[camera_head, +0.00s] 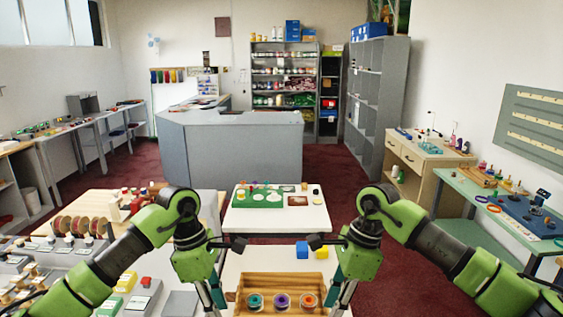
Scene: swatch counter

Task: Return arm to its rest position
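My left arm comes in from the left, and its gripper (212,292) points down at the left side of a wooden tray. My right arm comes in from the right, and its gripper (343,292) points down at the tray's right side. Both arms are bent at the elbow and roughly mirror each other. The finger ends are small and low in the picture, so I cannot tell how far apart they are. I see nothing clearly held in either gripper.
The wooden tray (282,280) holds a teal, a purple and an orange round item. A white table (275,222) stands ahead, and a cluttered counter (180,303) lies left. Red carpet is open to the right.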

